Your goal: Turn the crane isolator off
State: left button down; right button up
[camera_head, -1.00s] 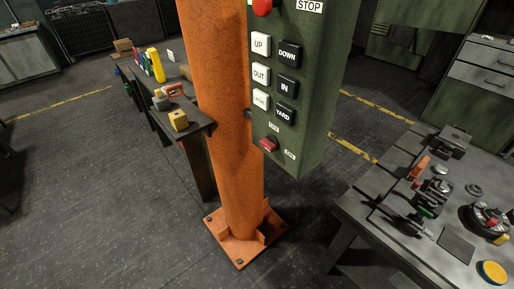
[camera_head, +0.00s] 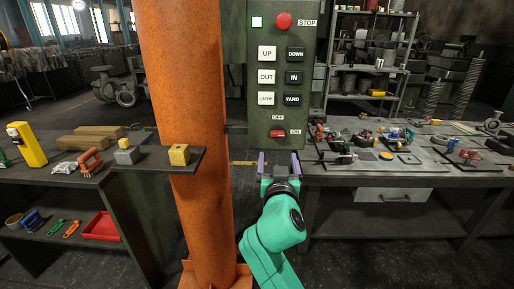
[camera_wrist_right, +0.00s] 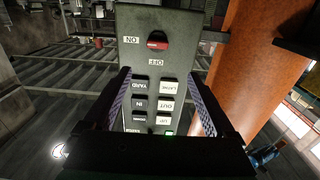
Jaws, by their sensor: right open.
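The red handle looks horizontal, level with ON. My right gripper (camera_head: 278,160) is open and empty, fingers upward, just below the box's lower edge. In the right wrist view the box appears upside down, with the isolator (camera_wrist_right: 157,42) beyond the two spread fingers. My left gripper is not in view.
The orange column (camera_head: 188,110) stands close to the box's left. A shelf with a yellow block (camera_head: 179,154) juts out at left. A workbench (camera_head: 420,175) with several tools and parts lies at right. Above the isolator are rows of buttons and a red STOP button (camera_head: 283,20).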

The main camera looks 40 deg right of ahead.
aim_at(278, 135)
jog(key=p+x, duration=0.1)
jog(key=x, duration=0.8)
jog(key=p+x, duration=0.1)
jog(key=x, duration=0.4)
jog(key=shift+s+d+f+p, duration=0.1)
jog(key=shift+d+f+p, duration=0.2)
jog(key=shift+d, duration=0.1)
jog(key=shift+w+d+f, duration=0.1)
jog(key=shift+w+d, duration=0.15)
jog(key=shift+d, duration=0.05)
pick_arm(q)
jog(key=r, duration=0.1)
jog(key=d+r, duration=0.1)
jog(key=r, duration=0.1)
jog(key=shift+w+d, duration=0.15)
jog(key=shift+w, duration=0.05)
pick_arm(e)
jog(key=shift+a, duration=0.1)
jog(key=shift+c, duration=0.3)
jog(key=c, duration=1.3)
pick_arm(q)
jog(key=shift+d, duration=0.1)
